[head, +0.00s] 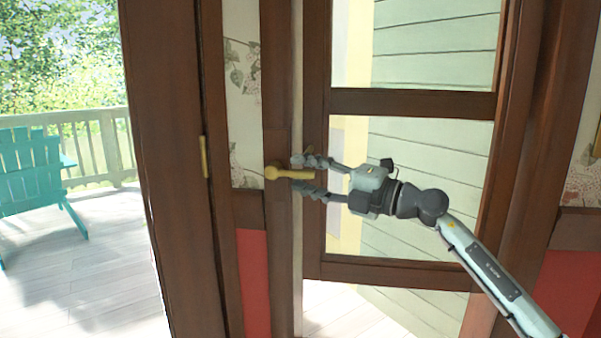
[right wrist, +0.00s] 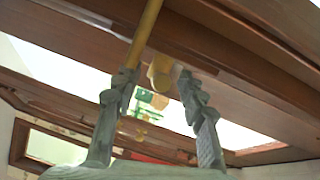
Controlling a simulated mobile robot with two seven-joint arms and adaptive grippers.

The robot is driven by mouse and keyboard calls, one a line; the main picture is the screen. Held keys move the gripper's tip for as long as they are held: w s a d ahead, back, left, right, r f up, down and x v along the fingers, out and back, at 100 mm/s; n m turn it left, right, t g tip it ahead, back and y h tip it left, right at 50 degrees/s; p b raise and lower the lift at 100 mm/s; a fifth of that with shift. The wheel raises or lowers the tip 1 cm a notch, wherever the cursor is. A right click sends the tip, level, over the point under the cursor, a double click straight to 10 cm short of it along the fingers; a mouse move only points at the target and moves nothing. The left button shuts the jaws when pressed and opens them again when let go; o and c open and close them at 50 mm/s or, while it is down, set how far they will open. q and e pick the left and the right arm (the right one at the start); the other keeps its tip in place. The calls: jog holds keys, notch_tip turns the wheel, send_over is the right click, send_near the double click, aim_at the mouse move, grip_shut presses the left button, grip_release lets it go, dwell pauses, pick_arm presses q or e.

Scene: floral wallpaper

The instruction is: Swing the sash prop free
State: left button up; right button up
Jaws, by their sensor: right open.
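A brass lever (head: 283,173) with a rounded end sits on the brown wooden frame in the head view. It looks like the sash prop, but I cannot be sure. My right gripper (head: 303,174) is open, one finger above the lever and one below it. In the right wrist view, a brass rounded knob (right wrist: 160,73) shows between the spread fingers of the right gripper (right wrist: 157,84). A long yellow bar (right wrist: 146,32) runs up from beside the left-hand finger. Contact with the fingers cannot be told. My left gripper is not in view.
The glazed brown sash (head: 410,103) stands behind my right arm. A brown post (head: 172,150) with a small brass fitting (head: 204,157) is to the left. A deck with a teal chair (head: 28,170) lies outside. Red panels (head: 254,280) are low on the wall.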

jog(key=shift+w+a, duration=0.4)
jog(key=shift+a, duration=0.2)
grip_shut()
